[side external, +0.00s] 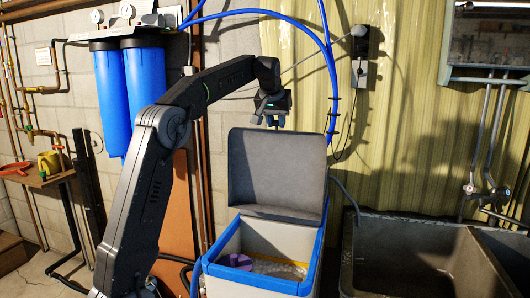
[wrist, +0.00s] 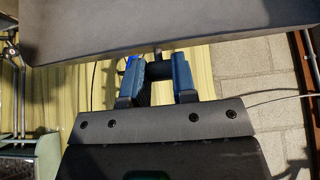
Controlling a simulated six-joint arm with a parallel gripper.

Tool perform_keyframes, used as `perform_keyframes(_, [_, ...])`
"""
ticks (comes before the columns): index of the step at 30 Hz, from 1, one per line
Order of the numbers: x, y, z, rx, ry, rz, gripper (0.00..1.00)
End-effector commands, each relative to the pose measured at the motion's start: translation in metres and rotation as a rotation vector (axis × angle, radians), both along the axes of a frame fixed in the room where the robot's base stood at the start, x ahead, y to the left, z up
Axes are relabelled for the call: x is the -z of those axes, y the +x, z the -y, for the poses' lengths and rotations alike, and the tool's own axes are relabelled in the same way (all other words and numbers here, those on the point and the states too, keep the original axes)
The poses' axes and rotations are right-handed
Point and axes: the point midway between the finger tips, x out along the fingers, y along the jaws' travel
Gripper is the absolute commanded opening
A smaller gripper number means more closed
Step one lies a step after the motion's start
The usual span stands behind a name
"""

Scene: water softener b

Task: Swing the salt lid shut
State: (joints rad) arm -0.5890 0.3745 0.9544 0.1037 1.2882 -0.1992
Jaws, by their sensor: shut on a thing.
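The salt lid (side external: 278,170) is a grey panel standing open, nearly upright, at the back of the blue-rimmed salt bin (side external: 228,246). My gripper (side external: 272,118) is at the lid's top edge, pointing down. In the wrist view the lid (wrist: 160,25) spans the top as a grey slab, and my gripper's blue-tipped fingers (wrist: 157,78) reach up to its edge. The fingers are shut on the lid; a dark piece shows between them, but the exact contact is hard to see. Inside the open bin are pale salt and a purple item (side external: 236,261).
A stone double sink (side external: 420,255) stands close on the right. Blue filter housings (side external: 140,85) hang on the wall at left. Blue hoses (side external: 328,60) loop behind the lid. A box with a cord (side external: 360,72) hangs on the ribbed wall. The space above the bin is clear.

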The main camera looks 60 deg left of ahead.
Motion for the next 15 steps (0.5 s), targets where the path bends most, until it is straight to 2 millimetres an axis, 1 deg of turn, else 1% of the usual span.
perform_keyframes(3, [0.003, -0.009, 0.008, 0.000, -0.003, -0.007, 0.10])
perform_keyframes(15, [0.011, -0.033, 0.032, -0.001, -0.007, -0.009, 0.10])
